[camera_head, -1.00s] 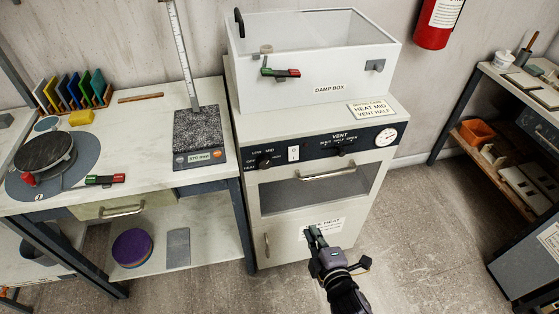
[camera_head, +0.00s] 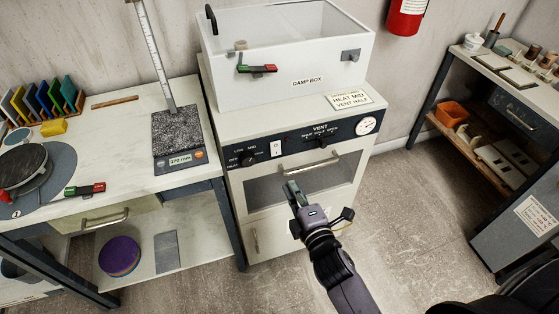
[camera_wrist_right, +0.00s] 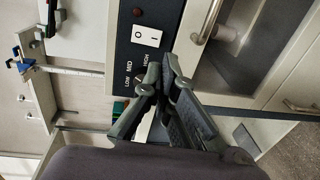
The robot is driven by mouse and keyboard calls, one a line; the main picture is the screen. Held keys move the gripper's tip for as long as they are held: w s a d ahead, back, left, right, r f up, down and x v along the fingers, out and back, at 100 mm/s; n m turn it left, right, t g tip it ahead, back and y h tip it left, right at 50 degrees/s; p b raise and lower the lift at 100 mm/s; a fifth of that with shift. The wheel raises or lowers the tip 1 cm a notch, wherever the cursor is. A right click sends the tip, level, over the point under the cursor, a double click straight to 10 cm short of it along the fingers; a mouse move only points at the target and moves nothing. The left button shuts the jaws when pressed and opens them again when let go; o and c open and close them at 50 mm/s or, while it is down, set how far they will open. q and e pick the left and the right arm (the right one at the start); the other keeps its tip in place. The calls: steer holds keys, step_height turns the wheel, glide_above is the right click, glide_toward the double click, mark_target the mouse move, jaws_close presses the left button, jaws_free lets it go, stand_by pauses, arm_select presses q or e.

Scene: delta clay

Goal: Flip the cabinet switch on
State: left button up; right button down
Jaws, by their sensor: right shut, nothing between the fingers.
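The cabinet (camera_head: 262,187) is a pale unit with a dark control panel across its front. The white rocker switch (camera_head: 276,149) sits on that panel between the heat knob (camera_head: 248,160) and the vent knob (camera_head: 322,143). In the right wrist view the switch (camera_wrist_right: 147,36) shows its O and I marks, and nothing covers it. My right gripper (camera_head: 291,188) is shut and empty, in front of the cabinet door and below the switch in the head view. In the wrist view its fingertips (camera_wrist_right: 160,72) appear just below the switch, apart from it. My left gripper is not in view.
A damp box (camera_head: 285,62) stands on top of the cabinet. A door handle (camera_head: 308,166) sticks out below the panel. A worktable (camera_head: 122,180) with a scale (camera_head: 180,158) stands at the left, and shelving (camera_head: 432,122) at the right. Floor (camera_head: 400,200) is open between.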

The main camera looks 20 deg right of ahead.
mark_target(276, 156)
steer(key=w, duration=0.3)
steer(key=w+f, duration=0.1)
steer(key=w, duration=0.3)
steer(key=w+p, duration=0.1)
steer(key=w, duration=0.2)
steer(key=shift+w+a+f, duration=0.2)
steer(key=shift+w, duration=0.25)
steer(key=shift+f, duration=0.1)
steer(key=shift+w+f, duration=0.1)
steer(key=shift+w, duration=0.3)
steer(key=shift+s, duration=0.1)
